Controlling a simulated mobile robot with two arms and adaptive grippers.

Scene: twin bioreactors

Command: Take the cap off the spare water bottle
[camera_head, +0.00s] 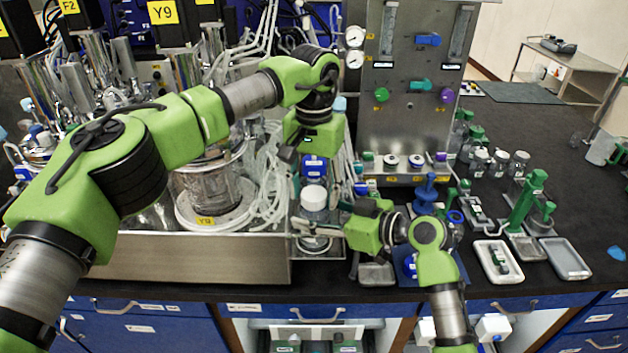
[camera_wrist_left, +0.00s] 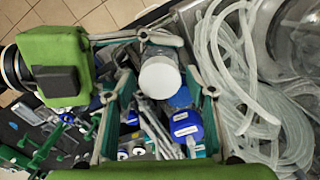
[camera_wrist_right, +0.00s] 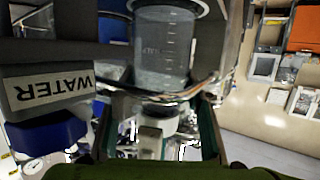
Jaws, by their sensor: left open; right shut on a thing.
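The spare water bottle (camera_head: 315,215) is clear with a white cap (camera_head: 314,197) on top. It stands at the bench's front, beside the steel tray. In the left wrist view the cap (camera_wrist_left: 160,78) faces the camera, with the clear bottle (camera_wrist_left: 168,48) behind it. My right gripper (camera_head: 318,231) is shut on the bottle below the cap, reaching in from the right. My left gripper (camera_head: 314,160) is above the bottle, pointing down. Its fingers (camera_wrist_left: 160,95) are open and empty, with the cap between their directions, apart from it. In the right wrist view, the exact grip contact is unclear.
Clear tubing (camera_head: 268,185) and the steel tray (camera_head: 190,260) lie left. Bottles with blue caps (camera_wrist_left: 187,125) stand close behind. A WATER label (camera_wrist_right: 50,88) shows upside down in the right wrist view. Small trays (camera_head: 565,258) and a green stand (camera_head: 525,200) are right.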

